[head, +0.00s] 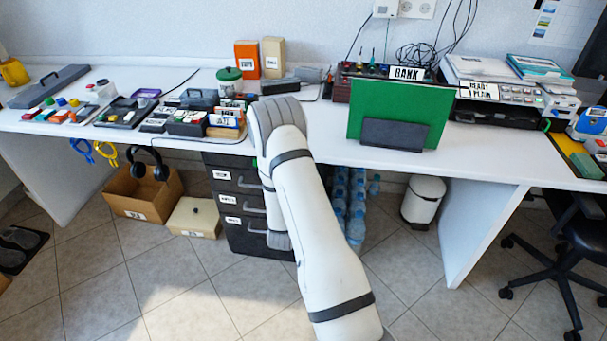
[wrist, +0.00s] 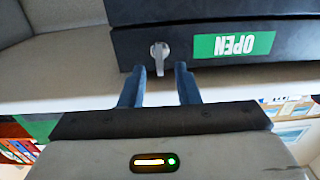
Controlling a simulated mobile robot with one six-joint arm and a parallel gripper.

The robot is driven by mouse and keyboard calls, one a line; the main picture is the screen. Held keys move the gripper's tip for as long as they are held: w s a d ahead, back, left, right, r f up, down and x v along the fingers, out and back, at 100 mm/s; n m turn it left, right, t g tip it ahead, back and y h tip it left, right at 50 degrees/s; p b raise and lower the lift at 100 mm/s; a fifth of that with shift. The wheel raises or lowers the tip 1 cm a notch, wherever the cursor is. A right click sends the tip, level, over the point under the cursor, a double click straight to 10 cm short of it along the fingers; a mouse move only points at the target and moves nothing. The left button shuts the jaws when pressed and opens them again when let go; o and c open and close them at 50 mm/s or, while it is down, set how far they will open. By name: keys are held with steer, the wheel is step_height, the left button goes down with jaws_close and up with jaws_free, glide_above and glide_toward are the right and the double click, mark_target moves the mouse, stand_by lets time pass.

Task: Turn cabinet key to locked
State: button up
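In the wrist view, a silver key (wrist: 159,57) sticks out of the front of a dark cabinet (wrist: 210,70). A green label reading OPEN (wrist: 234,45) appears upside down to the right of the key. The key's flat grip points down in the picture. My gripper (wrist: 160,70) is open, with one blue-grey finger on each side just below the key. I cannot tell whether either finger touches it. In the head view, a dark drawer cabinet (head: 228,184) stands under the desk, partly behind my arm. My gripper and the key are not visible there.
The white desk (head: 330,145) runs across the head view, with several small items at left. A green board (head: 398,106) stands right of my arm. Blue bottles (head: 357,205), a white bin (head: 423,200) and a cardboard box (head: 140,193) are under the desk. The front floor is open.

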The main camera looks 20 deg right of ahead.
steer(key=shift+x, duration=2.05)
steer(key=shift+s, duration=0.1)
steer(key=shift+c, duration=0.6)
jaws_close()
